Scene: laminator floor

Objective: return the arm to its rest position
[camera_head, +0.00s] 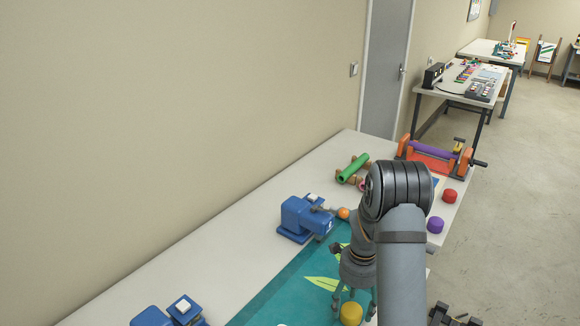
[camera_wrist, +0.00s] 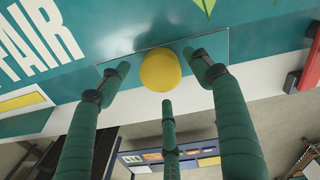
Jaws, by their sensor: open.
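My gripper (camera_head: 352,295) is low over the front part of the table in the head view, with my arm covering part of it. Its fingers are spread and stand around a yellow round knob (camera_head: 351,313). In the wrist view the gripper (camera_wrist: 161,76) shows three dark green fingers, apart, with the yellow knob (camera_wrist: 160,70) between and beyond the tips. I see no finger clearly closed on it. The knob is over a thin strip-like plate (camera_wrist: 136,62) on a teal printed sheet (camera_wrist: 60,85). The sheet also shows in the head view (camera_head: 290,292).
Blue clamp-like devices (camera_head: 300,216) stand on the pale table (camera_head: 215,243) along the wall side. A green roll (camera_head: 353,168), an orange-ended roller machine (camera_head: 437,155), a red knob (camera_head: 449,196) and a purple knob (camera_head: 435,225) are farther back. Open floor (camera_head: 520,220) lies right.

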